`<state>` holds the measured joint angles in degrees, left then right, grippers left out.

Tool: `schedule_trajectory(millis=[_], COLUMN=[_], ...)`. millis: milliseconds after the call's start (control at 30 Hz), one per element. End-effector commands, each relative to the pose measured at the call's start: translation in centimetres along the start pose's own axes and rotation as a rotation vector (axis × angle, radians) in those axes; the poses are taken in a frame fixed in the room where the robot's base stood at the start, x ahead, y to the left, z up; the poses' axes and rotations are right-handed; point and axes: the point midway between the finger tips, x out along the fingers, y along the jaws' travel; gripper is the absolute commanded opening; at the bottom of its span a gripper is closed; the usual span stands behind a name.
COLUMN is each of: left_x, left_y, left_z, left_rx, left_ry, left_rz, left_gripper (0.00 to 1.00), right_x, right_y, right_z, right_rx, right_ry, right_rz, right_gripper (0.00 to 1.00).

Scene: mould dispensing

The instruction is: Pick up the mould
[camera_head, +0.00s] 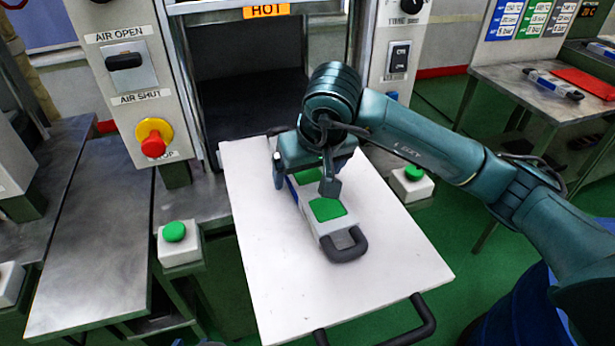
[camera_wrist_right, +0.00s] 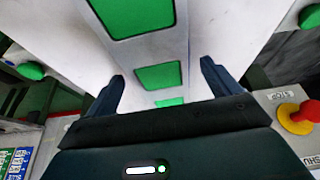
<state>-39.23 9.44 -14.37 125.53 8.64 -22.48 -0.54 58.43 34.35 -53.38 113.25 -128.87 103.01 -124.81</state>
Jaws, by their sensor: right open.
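The mould (camera_head: 328,210) is a long pale grey bar with green rectangular panels on top and a dark loop handle at its near end. It lies on a white board (camera_head: 390,255). My right gripper (camera_head: 305,185) is over the far part of the mould, hiding some of it. In the right wrist view the mould (camera_wrist_right: 150,46) runs between the open fingers of my right gripper (camera_wrist_right: 163,70), with a gap on each side. Whether the fingers reach down beside it I cannot tell. My left gripper is not in view.
Behind the board is a dark press opening (camera_head: 245,105) under a HOT sign. Green push buttons (camera_head: 174,231) flank the board, and a dark board handle (camera_head: 410,325) is at its near edge. A metal table (camera_head: 545,110) stands at the right.

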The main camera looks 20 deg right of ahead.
Motion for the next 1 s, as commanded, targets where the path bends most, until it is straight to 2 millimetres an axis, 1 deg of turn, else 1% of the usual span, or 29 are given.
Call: schedule_trajectory(millis=[233, 1000], left_x=[0.08, 0.06], left_y=[0.01, 0.09], left_z=[0.11, 0.24], left_rx=[0.001, 0.0], left_ry=[-0.003, -0.006], left_rz=[0.0, 0.002], left_gripper=[0.36, 0.36], right_x=[0.11, 0.07], right_y=[-0.02, 0.0], right_z=[-0.04, -0.05], right_rx=[0.0, 0.001], right_ry=[0.002, 0.002], right_rz=[0.0, 0.0], right_gripper=[0.88, 0.25])
